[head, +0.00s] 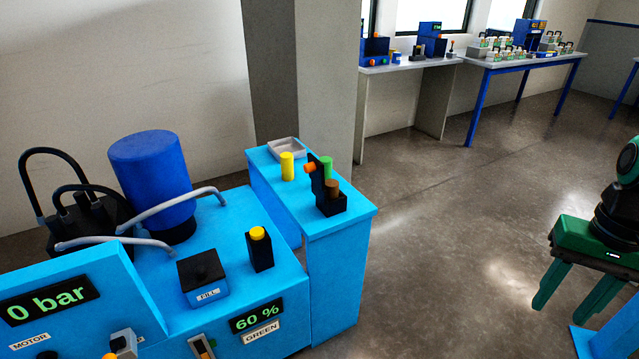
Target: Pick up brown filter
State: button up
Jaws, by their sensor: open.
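The brown filter (332,187) is a small brown cylinder in a black holder (331,204) on the narrow blue side cabinet (345,224). A green filter (326,166) and an orange one (310,168) are at the same black stand, just behind and to its left. A yellow filter (287,166) stands apart, further left on the cabinet top. My gripper (568,307) is at the far right, well away from the filters, with its two green fingers pointing down and apart. It is empty as far as I can see.
A white tray (286,148) sits at the cabinet's back. A blue machine (225,262) with a blue tank (152,177), grey hoses and a yellow-topped black block (259,248) stands left. Open floor (440,230) lies between cabinet and gripper. Tables (520,62) with equipment stand far back.

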aim_at(333, 186)
jog(key=k, duration=0.55)
jog(key=u, duration=0.25)
jog(key=i, duration=1.65)
jog(key=z, duration=0.45)
